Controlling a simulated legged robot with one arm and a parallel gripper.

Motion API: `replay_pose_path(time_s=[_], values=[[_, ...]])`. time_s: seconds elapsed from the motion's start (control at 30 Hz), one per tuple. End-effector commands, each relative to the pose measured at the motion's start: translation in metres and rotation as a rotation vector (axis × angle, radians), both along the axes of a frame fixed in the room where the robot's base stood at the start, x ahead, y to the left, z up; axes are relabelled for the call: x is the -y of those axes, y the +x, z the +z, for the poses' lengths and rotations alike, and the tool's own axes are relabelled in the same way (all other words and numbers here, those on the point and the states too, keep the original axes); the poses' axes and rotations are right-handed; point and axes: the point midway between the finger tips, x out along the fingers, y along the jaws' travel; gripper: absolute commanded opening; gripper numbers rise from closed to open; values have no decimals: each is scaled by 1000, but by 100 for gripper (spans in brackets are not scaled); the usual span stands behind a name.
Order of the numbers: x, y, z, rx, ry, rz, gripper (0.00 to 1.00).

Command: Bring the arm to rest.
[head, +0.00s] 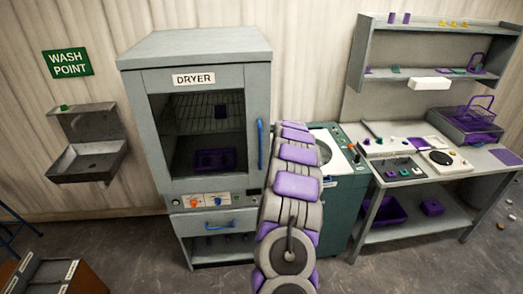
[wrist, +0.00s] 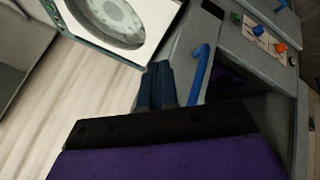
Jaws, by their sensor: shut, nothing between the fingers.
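My arm (head: 297,185), grey with purple pads, rises from the bottom middle of the head view and stretches out between the dryer and the teal machine. Its far end hides my gripper there. In the wrist view my gripper (wrist: 157,86) shows as two dark blue fingers lying side by side, shut with nothing between them. The black and purple wrist housing fills the bottom of that view. The fingers appear near a blue handle (wrist: 199,73) on a grey cabinet; whether they touch it I cannot tell.
The grey dryer (head: 191,62) stands left of my arm, its glass door closed. A teal machine (head: 346,190) with a round lid stands just right of it. A workbench (head: 445,181) with small items is further right. A wall basin (head: 88,162) hangs left.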

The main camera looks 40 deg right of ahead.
Motion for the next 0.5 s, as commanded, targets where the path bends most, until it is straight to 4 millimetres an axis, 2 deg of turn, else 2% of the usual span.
replay_pose_path(time_s=[0.33,0.43,0.5], values=[[-11,1,7,2,5,8,0],[-36,10,10,3,44,24,0],[-66,18,16,6,82,43,0]])
